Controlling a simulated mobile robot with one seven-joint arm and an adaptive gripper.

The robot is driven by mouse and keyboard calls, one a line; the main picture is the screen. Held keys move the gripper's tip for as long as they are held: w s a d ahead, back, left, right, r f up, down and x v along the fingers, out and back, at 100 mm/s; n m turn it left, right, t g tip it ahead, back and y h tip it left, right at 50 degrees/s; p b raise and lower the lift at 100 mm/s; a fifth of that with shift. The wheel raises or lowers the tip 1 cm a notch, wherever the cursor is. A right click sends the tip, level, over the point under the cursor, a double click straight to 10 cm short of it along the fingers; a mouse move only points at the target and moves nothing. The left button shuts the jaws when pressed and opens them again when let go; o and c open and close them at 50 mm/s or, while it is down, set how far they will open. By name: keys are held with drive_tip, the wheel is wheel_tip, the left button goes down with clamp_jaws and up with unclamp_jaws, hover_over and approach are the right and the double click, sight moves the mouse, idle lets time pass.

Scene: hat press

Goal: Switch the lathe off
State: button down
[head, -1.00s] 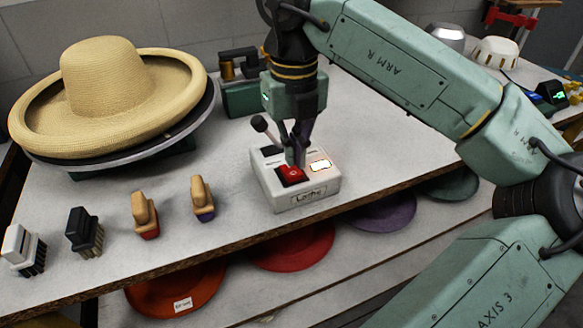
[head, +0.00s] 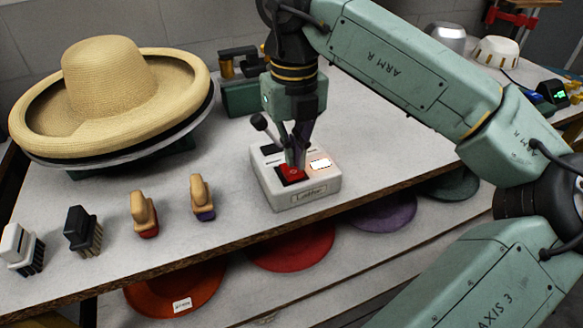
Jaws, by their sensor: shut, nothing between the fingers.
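A white control box (head: 268,189) with a front label, which I cannot read for certain, stands near the bench's front edge. On its top are a red button (head: 291,174), a glowing white button (head: 320,163) and a black-knobbed lever (head: 262,125). My gripper (head: 297,170) points down with its fingers shut and empty, the tips at the red button. They hide part of it; whether it is pressed in is hard to tell. A straw sombrero (head: 108,75) sits on a grey round plate (head: 185,130) at the left.
Several brushes (head: 82,230) stand along the front left of the bench. A green device (head: 245,97) stands behind the control box. Felt hats (head: 290,248) lie on a shelf below. The bench (head: 225,150) is clear between the sombrero and the box.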

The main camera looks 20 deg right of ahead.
sight(294, 171)
drive_tip(key=shift+f+b, duration=1)
drive_tip(key=shift+f, duration=0.2)
idle(0.4)
drive_tip(key=shift+r+p, duration=2.3)
drive_tip(key=shift+r, duration=1.25)
